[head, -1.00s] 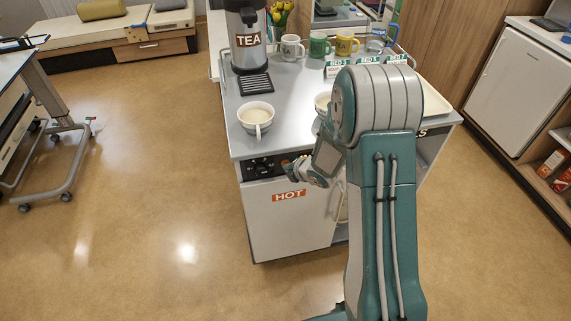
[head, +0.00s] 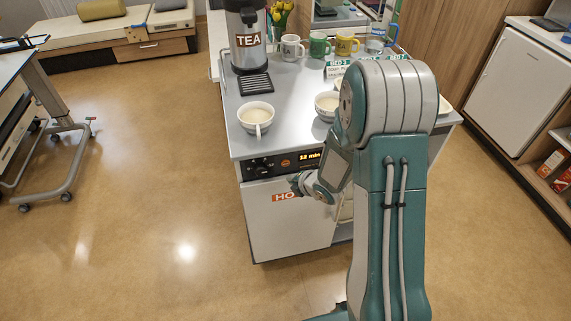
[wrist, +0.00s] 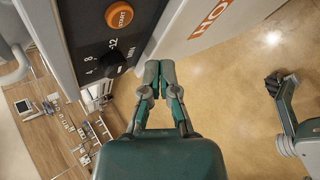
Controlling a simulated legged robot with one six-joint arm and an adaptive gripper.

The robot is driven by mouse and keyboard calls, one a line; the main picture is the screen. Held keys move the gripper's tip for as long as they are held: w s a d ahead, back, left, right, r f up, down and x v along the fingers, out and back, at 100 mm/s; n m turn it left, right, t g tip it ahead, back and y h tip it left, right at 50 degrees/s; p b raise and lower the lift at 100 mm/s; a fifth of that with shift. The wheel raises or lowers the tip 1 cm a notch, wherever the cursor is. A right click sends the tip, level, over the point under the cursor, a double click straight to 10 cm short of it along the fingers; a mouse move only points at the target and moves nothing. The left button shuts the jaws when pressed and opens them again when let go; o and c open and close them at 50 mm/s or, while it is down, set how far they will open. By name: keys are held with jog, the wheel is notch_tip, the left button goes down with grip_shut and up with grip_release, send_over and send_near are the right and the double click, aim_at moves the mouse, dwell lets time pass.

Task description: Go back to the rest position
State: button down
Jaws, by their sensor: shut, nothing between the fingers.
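My gripper (wrist: 159,80) is shut and empty in the wrist view, with its two fingertips together. It is in front of the trolley's control panel, near the black dial (wrist: 118,64) and the orange START button (wrist: 119,15). In the head view my gripper (head: 296,184) is partly hidden by my own arm and sits in front of the HOT door (head: 285,225). I cannot tell whether it touches the trolley. The panel display (head: 310,157) is lit and reads 12 min.
An overbed table frame (head: 70,165) is at left. Floor (head: 150,200) left of the trolley is clear.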

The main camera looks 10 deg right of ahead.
jog(key=shift+s, duration=0.65)
